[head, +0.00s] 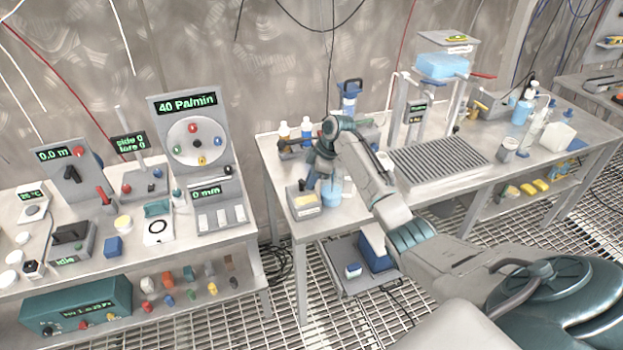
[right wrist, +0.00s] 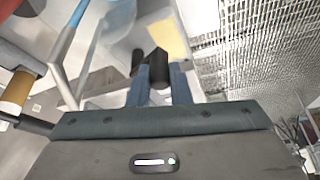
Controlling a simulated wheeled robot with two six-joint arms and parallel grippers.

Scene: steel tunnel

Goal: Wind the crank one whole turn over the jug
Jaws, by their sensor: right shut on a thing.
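My right gripper (head: 314,168) is over the left end of the right-hand bench. In the right wrist view its two blue fingers (right wrist: 159,84) are shut on a black crank handle (right wrist: 158,64). The rest of the crank is mostly hidden by my arm and gripper in the head view. A pale blue, see-through jug (head: 332,192) stands on the bench just below and beside the gripper. What seems to be the jug also shows as a pale clear shape (right wrist: 112,38) in the right wrist view. My left gripper is not in view.
A box with a yellow top (head: 304,203) stands left of the jug. Amber and blue bottles (head: 295,131) stand behind. A ribbed drain tray (head: 437,165) lies to the right. The left bench holds a dial panel (head: 190,135) and several instruments. A grated floor gap separates the benches.

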